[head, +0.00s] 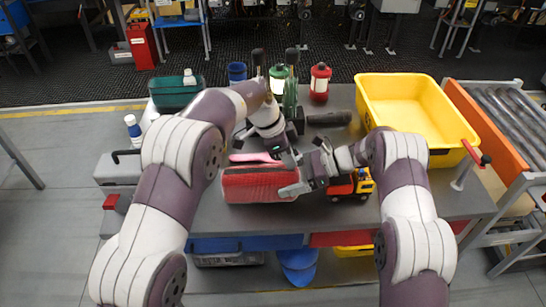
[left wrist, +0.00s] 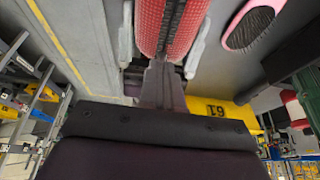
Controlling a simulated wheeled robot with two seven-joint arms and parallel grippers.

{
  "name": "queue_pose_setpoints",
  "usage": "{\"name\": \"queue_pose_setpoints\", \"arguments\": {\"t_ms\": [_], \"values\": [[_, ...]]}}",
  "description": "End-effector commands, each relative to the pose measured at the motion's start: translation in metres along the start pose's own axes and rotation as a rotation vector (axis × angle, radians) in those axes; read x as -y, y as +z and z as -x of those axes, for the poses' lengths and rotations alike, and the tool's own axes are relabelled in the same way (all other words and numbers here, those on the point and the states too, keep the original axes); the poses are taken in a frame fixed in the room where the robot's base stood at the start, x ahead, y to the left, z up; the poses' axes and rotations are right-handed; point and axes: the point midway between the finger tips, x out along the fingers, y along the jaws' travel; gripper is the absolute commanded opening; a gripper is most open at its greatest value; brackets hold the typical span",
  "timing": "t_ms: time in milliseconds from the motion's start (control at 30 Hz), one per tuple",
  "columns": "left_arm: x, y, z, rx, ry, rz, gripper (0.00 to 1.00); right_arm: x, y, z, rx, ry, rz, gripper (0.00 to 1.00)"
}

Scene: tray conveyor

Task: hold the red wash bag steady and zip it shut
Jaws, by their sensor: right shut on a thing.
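The red wash bag (head: 255,187) lies on the grey table in the head view. The left wrist view looks down on the bag (left wrist: 150,22) with its dark zip (left wrist: 175,20) running lengthwise along the top. My right gripper (head: 289,188) is shut on the bag's right end, with its pale fingers along the two sides. My left gripper (head: 283,157) is above and just behind that same end. Its fingertips and any contact with the zip pull are hidden, and I cannot tell how far its jaws are open.
A pink brush (left wrist: 252,24) lies just behind the bag. A toy truck (head: 350,187) is close to its right. A yellow crate (head: 418,80), a red lantern (head: 320,84) and a green bin (head: 174,97) stand towards the back. Bare table lies left of the bag.

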Motion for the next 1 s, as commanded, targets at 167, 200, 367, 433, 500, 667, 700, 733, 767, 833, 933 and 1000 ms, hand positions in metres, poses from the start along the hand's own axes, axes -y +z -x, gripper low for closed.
{"name": "queue_pose_setpoints", "arguments": {"t_ms": [167,200,367,433,500,667,700,733,767,833,933,1000], "values": [[0.001,-0.005,0.0,-0.004,-0.006,-0.001,0.0,-0.001,0.0,-0.001,0.001,0.005,0.0,0.39],[0.001,-0.006,0.0,-0.005,-0.006,-0.001,0.0,-0.001,0.0,-0.001,0.001,0.005,0.0,0.39],[0.001,-0.006,0.0,-0.006,-0.006,-0.002,0.0,-0.002,0.0,-0.002,0.002,0.007,0.0,0.39],[0.001,-0.006,-0.001,-0.007,-0.006,-0.001,0.16,-0.002,0.001,-0.002,0.002,0.007,0.0,0.39],[0.001,-0.006,-0.001,-0.006,-0.005,-0.001,0.3,-0.002,0.0,-0.002,0.002,0.006,0.0,0.39],[0.0,-0.005,-0.001,-0.004,-0.003,-0.001,0.3,-0.001,0.0,-0.001,0.001,0.004,-0.001,0.39],[0.0,-0.004,-0.001,-0.003,-0.003,-0.001,0.3,-0.001,0.0,-0.001,0.001,0.003,-0.001,0.39],[0.0,-0.004,-0.001,-0.003,-0.003,-0.001,0.3,-0.001,0.0,-0.001,0.001,0.003,-0.001,0.39],[0.0,-0.004,0.0,-0.003,-0.003,-0.001,0.3,-0.001,0.0,-0.001,0.001,0.002,-0.001,0.39],[0.001,-0.004,0.007,-0.003,-0.004,-0.001,0.3,-0.001,0.0,-0.001,0.001,0.002,-0.001,0.39],[0.001,-0.004,0.026,-0.003,-0.006,-0.002,0.3,0.0,0.0,0.0,0.0,0.001,-0.001,0.39],[0.001,-0.004,0.046,-0.004,-0.007,-0.001,0.3,0.0,0.0,0.0,0.0,0.001,-0.001,0.39]]}}
